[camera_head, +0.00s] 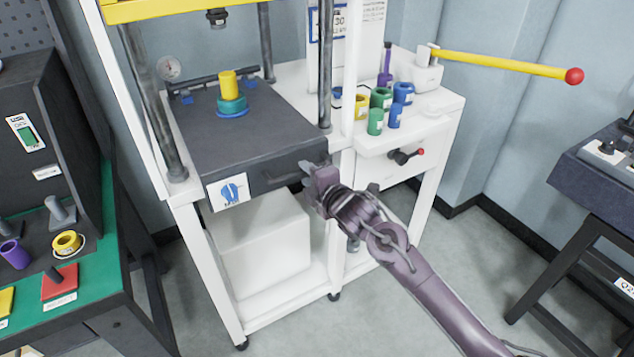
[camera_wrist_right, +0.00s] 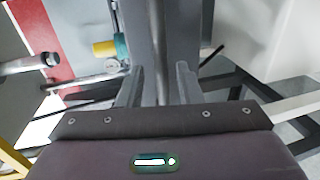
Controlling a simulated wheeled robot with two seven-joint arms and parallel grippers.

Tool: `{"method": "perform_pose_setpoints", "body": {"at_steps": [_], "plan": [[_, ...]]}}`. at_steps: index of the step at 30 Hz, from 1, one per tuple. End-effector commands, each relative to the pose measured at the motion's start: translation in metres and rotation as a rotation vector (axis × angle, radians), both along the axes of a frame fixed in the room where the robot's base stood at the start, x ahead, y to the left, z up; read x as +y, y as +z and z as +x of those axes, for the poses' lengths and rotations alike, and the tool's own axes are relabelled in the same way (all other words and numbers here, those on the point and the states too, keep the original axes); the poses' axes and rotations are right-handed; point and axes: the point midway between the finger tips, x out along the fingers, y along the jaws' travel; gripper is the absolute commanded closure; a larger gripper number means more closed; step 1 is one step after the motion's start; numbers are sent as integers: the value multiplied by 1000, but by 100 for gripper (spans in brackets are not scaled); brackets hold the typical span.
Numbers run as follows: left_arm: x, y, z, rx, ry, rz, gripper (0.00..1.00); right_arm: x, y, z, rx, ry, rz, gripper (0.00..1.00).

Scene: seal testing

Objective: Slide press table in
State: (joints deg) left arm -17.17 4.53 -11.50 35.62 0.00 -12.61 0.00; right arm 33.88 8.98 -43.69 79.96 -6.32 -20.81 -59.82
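The press table (camera_head: 200,140) is a dark grey slab between the posts of a white press frame. A yellow cylinder (camera_head: 229,85) stands on a teal ring (camera_head: 232,105) with a blue base on it. Its front face has a dark handle (camera_head: 283,177) and a white label (camera_head: 228,191). My right gripper (camera_head: 309,172) is at the right end of the front face, close to the handle; contact cannot be told. In the right wrist view, its fingers (camera_wrist_right: 159,85) stand apart with a dark grey surface beyond them. My left gripper is not in view.
A white side bench (camera_head: 445,108) holds several coloured cylinders and a lever with a yellow handle (camera_head: 500,64). A press post (camera_head: 326,60) rises just behind my right gripper. A green-topped bench (camera_head: 100,270) stands left, a dark table (camera_head: 605,180) right.

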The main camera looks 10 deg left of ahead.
Motion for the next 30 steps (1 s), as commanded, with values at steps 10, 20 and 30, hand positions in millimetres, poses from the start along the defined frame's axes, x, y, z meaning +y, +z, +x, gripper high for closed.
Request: {"method": "perform_pose_setpoints", "body": {"at_steps": [10,20,30], "plan": [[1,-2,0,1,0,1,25,-20,6,-27,1,0,-1,68],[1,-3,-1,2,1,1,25,-25,9,-34,1,0,1,68],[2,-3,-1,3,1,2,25,-25,9,-34,1,0,1,68]]}}
